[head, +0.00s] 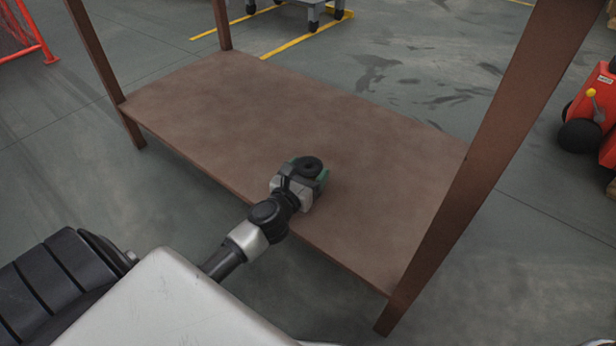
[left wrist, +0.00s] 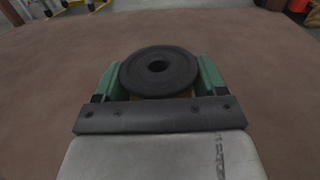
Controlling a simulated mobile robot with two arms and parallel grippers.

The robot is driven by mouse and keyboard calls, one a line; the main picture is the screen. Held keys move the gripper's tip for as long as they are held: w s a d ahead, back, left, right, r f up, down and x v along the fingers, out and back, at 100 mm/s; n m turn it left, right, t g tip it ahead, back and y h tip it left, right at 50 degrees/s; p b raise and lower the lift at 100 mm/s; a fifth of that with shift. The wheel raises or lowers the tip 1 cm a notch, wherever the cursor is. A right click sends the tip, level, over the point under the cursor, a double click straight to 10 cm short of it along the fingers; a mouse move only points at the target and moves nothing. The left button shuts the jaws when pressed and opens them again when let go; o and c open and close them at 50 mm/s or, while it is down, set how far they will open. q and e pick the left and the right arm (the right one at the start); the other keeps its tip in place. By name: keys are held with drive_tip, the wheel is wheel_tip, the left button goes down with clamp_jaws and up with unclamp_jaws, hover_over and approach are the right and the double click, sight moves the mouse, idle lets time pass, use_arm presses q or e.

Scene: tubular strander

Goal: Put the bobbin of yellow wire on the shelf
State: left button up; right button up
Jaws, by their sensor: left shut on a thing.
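The bobbin (left wrist: 158,68) shows as a round black flange with a dark centre hole in the left wrist view. A small bit of yellow shows under its near edge. In the head view the bobbin (head: 311,166) is small and dark at the arm's end. My left gripper (head: 308,178) has green fingers on both sides of the bobbin and is shut on it. It is over the brown shelf (head: 370,150), near the front edge. I cannot tell whether the bobbin touches the board. My right gripper is not in view.
Brown posts stand at the shelf's corners, with a wide one (head: 487,150) at the right. The shelf board around the bobbin is bare. A red machine (head: 606,110) is at the far right, a grey wheeled cart (head: 312,8) behind, and a red barrier (head: 30,35) at upper left.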

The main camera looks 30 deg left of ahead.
use_arm(q)
drive_tip(key=shift+r, duration=0.1)
drive_tip(key=o, duration=1.1)
drive_tip(key=shift+r, duration=0.1)
drive_tip(key=s, duration=0.7)
drive_tip(key=s+d, duration=0.1)
drive_tip(key=s, duration=0.3)
drive_tip(key=shift+f, duration=0.2)
drive_tip(key=shift+s+r, duration=0.1)
drive_tip(key=shift+s, duration=0.4)
